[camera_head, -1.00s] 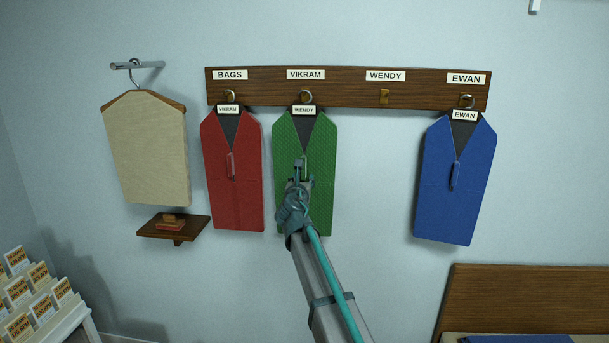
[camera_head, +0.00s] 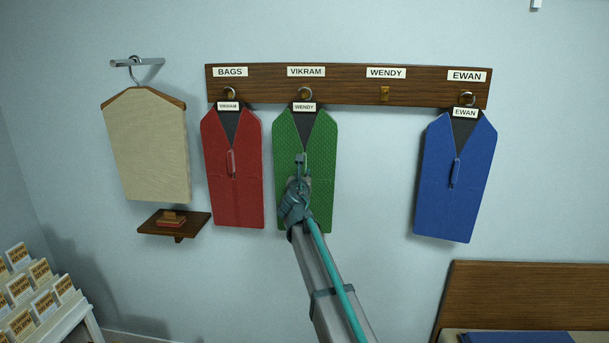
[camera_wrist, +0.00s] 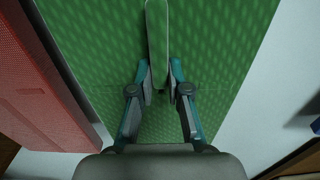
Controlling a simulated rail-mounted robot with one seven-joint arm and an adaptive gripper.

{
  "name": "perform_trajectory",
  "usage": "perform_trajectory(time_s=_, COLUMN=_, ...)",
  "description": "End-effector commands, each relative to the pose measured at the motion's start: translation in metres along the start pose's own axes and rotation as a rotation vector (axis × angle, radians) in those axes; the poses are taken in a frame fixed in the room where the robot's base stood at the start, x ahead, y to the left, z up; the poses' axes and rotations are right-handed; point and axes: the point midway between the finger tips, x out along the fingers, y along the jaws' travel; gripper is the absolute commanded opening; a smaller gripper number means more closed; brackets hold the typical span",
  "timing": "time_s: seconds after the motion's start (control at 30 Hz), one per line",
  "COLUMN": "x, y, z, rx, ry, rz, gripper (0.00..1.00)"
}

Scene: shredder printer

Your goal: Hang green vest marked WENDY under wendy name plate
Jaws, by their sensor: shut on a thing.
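The green vest (camera_head: 319,150) tagged WENDY hangs by its ring from the hook under the VIKRAM name plate (camera_head: 306,71). My gripper (camera_head: 301,166) is in front of its chest, shut on the vest's pull handle. In the wrist view my gripper (camera_wrist: 158,85) has its two fingers on either side of the pale upright handle (camera_wrist: 157,35), with the green cloth (camera_wrist: 220,45) filling the view behind. The WENDY name plate (camera_head: 386,72) is further right on the board, and the gold hook (camera_head: 384,94) below it is empty.
The red vest (camera_head: 233,175), tagged VIKRAM, hangs close on the left under BAGS. The blue vest (camera_head: 455,175) hangs under EWAN. Bare wall lies between the green and blue vests.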

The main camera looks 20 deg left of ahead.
Motion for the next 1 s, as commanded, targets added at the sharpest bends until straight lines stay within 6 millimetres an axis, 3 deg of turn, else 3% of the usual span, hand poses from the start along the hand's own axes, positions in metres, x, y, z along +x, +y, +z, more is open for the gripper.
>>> perform_trajectory(time_s=0.4, x=0.001, y=0.0, z=0.017, rx=0.0, ry=-0.003, rz=0.001, gripper=0.0)
perform_trajectory(time_s=0.67, x=-0.047, y=-0.001, z=0.014, rx=0.0, ry=-0.002, rz=0.001, gripper=0.0)
perform_trajectory(time_s=1.0, x=-0.127, y=-0.001, z=0.013, rx=0.001, ry=-0.002, rz=0.002, gripper=0.0)
